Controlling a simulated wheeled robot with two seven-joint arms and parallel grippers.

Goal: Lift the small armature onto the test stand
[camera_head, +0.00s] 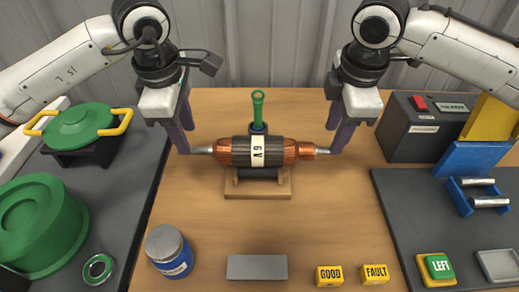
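An armature (240,151) with copper windings, a dark core and a white label reading "A9" lies level across a wooden cradle (258,192) in the middle of the table. Its steel shaft points left and right. My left gripper (183,148) is at the left shaft end and my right gripper (337,148) is at the right shaft end. Both point down, and their fingertips overlap or touch the shaft ends. The fingers are seen edge-on, so their gap is hidden. A blue stand with two steel rollers (478,197), possibly the test stand, sits empty on the right dark mat.
A green-handled tool (258,110) stands upright just behind the armature. A blue jar (170,251), a grey block (257,267) and GOOD (329,276) and FAULT (375,274) blocks are in front. A dark box (423,128) stands right.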

